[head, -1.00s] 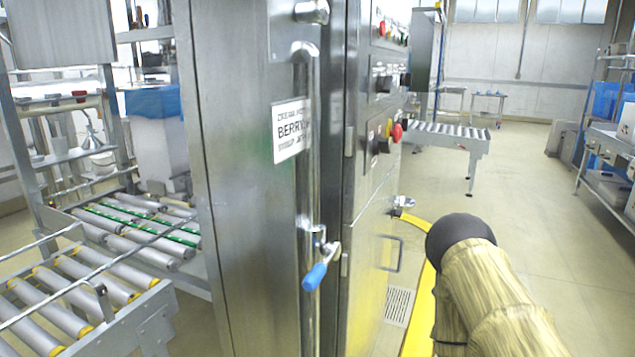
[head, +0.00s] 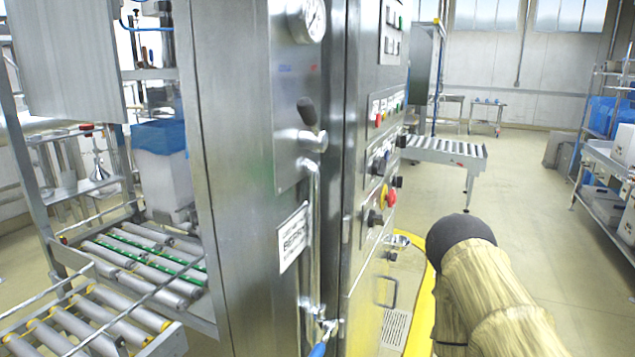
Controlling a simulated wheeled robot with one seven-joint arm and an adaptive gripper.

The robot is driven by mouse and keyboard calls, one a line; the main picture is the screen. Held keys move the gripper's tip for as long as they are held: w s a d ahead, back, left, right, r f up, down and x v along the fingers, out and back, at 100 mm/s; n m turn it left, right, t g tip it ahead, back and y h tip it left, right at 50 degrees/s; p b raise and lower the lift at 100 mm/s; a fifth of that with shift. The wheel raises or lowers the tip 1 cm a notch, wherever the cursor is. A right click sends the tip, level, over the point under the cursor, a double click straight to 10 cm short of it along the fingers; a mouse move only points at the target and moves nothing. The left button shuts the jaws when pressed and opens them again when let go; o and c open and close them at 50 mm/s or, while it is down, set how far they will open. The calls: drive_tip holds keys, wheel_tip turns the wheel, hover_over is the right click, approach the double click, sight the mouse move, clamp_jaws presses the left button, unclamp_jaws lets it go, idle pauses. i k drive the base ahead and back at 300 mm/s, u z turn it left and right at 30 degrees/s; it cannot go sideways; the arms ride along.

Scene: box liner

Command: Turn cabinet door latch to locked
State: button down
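The steel cabinet (head: 235,200) stands in the middle of the head view, with its narrow door side facing me. The latch handle (head: 318,347) has a blue grip and sits low on the door, partly cut off by the bottom edge of the picture. Its metal pivot (head: 330,325) shows just above the grip. A long vertical steel bar (head: 312,235) runs up the door above it. My arm reaches in at the lower right, apart from the cabinet. My gripper does not show.
A control panel (head: 380,190) with colored buttons is on the cabinet's right part. Roller conveyors (head: 140,265) stand at the left. A conveyor end (head: 445,152) stands behind. Shelves (head: 605,150) line the right. Open floor (head: 530,230) lies at the right.

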sight(393, 257)
drive_tip(key=z, duration=0.7)
drive_tip(key=i, duration=1.05)
drive_tip(key=u, duration=0.25)
